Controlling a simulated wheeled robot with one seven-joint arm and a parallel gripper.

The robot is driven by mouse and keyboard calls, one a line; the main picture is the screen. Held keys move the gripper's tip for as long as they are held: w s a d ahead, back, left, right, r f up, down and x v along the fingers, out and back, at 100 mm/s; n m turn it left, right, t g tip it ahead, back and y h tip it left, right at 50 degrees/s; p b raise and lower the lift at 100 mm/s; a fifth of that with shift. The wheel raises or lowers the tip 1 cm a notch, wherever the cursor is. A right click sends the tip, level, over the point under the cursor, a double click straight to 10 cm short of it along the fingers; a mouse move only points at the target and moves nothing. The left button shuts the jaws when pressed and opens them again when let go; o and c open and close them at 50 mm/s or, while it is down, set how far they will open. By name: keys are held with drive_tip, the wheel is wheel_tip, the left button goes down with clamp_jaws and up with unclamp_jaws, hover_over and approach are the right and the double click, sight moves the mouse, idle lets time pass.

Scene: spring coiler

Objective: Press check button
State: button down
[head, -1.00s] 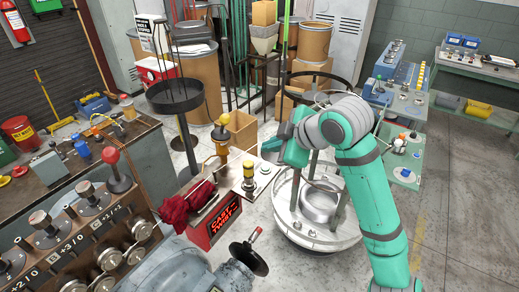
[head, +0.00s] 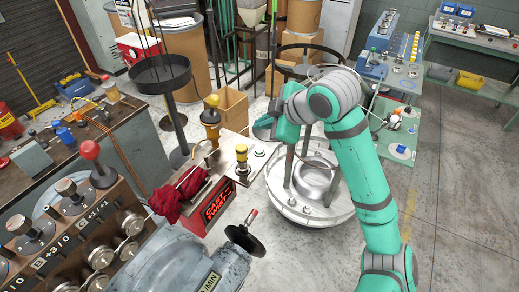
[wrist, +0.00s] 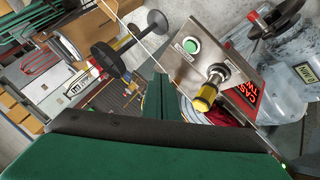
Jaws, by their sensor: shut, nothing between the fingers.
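A green round button (wrist: 191,45) sits in a pale ring on a grey metal panel (wrist: 215,38) in the wrist view. A small label is beside it. In the head view the button (head: 259,151) is a small pale spot near the panel's right end. A yellow-tipped knob (wrist: 205,98) on a metal stem stands beside the button. It also shows in the head view (head: 241,153). My gripper (wrist: 158,85) is shut and empty, its fingers apart from the button and left of the knob in the wrist view. In the head view my gripper (head: 264,124) is just beyond the panel.
A red-lit sign (head: 218,203) and a red cloth (head: 178,196) are beside the panel. A handwheel (head: 243,238) stands in front. A round white-rimmed stand (head: 310,213) is to the right. Open floor (head: 450,185) lies at the far right.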

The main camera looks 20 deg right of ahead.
sight(262, 152)
drive_tip(key=shift+f, duration=3.2)
drive_tip(key=shift+w, duration=0.1)
drive_tip(key=shift+d, duration=0.1)
drive_tip(key=shift+f, duration=0.1)
drive_tip(key=shift+f, duration=0.35)
